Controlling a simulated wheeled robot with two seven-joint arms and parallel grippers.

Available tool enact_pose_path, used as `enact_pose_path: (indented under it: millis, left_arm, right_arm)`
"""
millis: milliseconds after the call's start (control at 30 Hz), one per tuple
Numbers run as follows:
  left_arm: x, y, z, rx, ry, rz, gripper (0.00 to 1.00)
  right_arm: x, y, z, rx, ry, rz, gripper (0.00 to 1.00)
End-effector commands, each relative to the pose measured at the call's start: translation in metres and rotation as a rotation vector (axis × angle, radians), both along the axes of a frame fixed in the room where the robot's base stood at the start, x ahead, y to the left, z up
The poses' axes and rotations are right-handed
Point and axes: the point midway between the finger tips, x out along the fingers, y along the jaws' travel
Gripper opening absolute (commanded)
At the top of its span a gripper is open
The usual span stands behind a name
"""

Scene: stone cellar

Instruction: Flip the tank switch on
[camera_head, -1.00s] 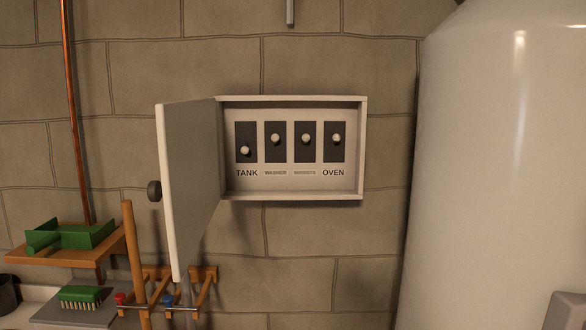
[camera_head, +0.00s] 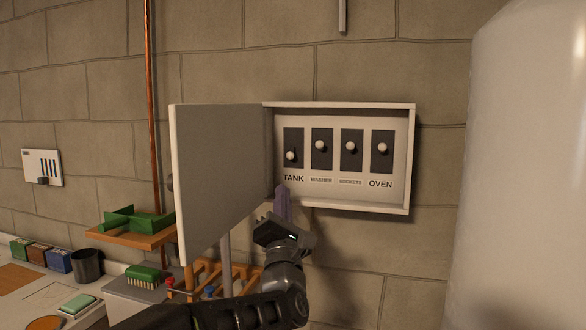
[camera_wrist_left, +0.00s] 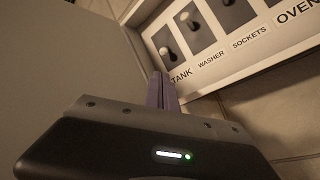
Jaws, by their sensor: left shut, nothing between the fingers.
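The tank switch (camera_head: 291,155) is the leftmost of several switches in an open white wall box (camera_head: 411,160). Its pale knob sits low on its dark plate, while the other knobs sit higher. It also shows in the left wrist view (camera_wrist_left: 165,50), above the TANK label. My left gripper (camera_head: 282,198) is shut and empty, its purple fingers pointing up just below the TANK label at the box's lower edge. The fingers (camera_wrist_left: 162,92) are below the switch and apart from the knob. My right gripper is not in view.
The box's open door (camera_head: 220,175) stands out from the wall on the left, close to my left gripper. A large white tank (camera_head: 530,170) stands on the right. A shelf (camera_head: 130,236) with a green tray and a cluttered counter are at lower left.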

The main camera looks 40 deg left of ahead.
Motion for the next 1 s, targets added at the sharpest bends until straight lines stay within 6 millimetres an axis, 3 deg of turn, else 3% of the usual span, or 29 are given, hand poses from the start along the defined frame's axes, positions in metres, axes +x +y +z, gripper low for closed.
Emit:
enact_pose_path:
  millis: [467,1000]
  left_arm:
    - [0.007,0.004,0.005,0.0,0.004,-0.002,0.0]
    - [0.061,0.046,0.048,-0.001,0.004,-0.003,0.0]
  right_arm:
    - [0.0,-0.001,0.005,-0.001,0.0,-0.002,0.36]
    - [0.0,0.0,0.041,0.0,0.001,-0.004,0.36]
